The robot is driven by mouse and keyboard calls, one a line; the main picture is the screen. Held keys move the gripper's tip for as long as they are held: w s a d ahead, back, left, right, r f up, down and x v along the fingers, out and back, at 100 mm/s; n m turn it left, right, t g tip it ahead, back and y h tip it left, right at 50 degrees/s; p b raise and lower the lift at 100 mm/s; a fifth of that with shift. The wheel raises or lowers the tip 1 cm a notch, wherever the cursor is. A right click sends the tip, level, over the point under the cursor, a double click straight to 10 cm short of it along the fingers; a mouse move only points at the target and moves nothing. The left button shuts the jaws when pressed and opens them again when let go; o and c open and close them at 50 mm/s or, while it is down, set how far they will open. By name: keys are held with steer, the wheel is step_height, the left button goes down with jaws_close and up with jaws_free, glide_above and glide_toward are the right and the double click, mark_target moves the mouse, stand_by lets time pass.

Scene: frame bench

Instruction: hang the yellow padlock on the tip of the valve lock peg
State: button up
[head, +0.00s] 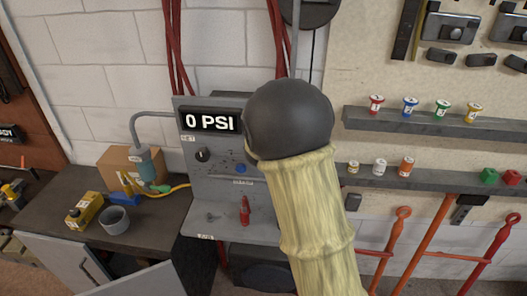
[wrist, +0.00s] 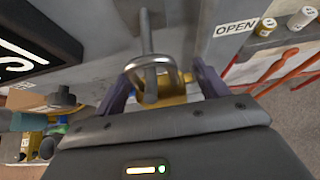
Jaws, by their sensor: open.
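In the wrist view, the yellow padlock (wrist: 173,91) sits between the fingers of my gripper (wrist: 162,86). The fingers are spread, with a gap seeming to show on each side of the padlock. Its silver shackle (wrist: 134,64) appears looped around the grey valve lock peg (wrist: 146,32), whose end shows below the shackle's curve. How far the shackle sits along the peg is hard to tell. In the head view, my arm covers the middle, and the padlock, peg and gripper are hidden.
A grey panel with a "0 PSI" display (head: 209,121) stands left of my arm. A dark bench (head: 62,222) holds a grey cup (head: 114,220) and a cardboard box (head: 115,170). An "OPEN" label (wrist: 236,27) is near the peg.

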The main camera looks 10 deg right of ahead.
steer(key=shift+r, duration=0.6)
steer(key=f+p+v, duration=0.1)
steer(key=v, duration=1.5)
steer(key=shift+s+a+r, duration=0.15)
steer(key=shift+s+r, duration=0.05)
steer(key=shift+s, duration=0.5)
steer(key=shift+f, duration=0.1)
